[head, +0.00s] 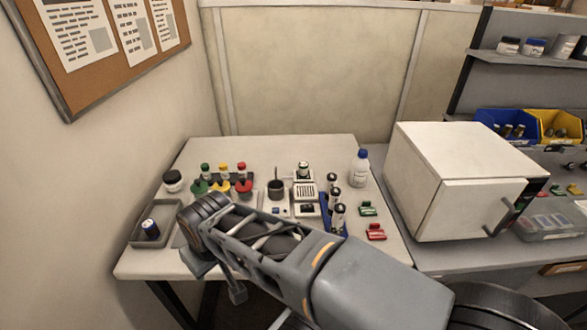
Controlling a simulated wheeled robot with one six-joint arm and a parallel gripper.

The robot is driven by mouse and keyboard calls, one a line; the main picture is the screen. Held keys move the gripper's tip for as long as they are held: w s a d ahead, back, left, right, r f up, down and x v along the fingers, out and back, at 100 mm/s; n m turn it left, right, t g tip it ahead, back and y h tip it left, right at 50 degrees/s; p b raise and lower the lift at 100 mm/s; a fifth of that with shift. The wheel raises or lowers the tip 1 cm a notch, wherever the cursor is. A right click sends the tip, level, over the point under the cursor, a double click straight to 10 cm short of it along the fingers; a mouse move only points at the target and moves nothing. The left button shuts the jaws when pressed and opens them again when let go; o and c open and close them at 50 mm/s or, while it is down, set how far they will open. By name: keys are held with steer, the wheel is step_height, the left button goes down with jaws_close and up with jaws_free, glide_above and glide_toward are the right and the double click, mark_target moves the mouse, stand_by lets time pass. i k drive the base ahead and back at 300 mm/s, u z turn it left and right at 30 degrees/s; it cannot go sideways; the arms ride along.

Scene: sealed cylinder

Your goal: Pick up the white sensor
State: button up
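On the white table (315,150) at the middle of the head view is a group of small white devices. One is a flat white unit (304,191) with a lined face. A small rounded piece with a dark and green top (303,169) stands just behind it. I cannot tell for certain which of these is the white sensor. My arm reaches in from the lower right across the table's front. My gripper (203,262) is at its far end at the left, near the grey tray, apart from the white devices. Its fingers are mostly hidden, so its opening does not show.
Green, yellow and red-capped vials, a dark cup (275,188), a blue rack (324,202) with dark-topped vials, and a blue-capped bottle (360,168) crowd the table. A white box (440,180) stands at the right.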

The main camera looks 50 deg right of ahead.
mark_target(339, 210)
steer(key=z, duration=0.9)
steer(key=k, duration=0.7)
steer(key=z, duration=0.7)
steer(key=i, duration=0.5)
steer(key=u, duration=0.05)
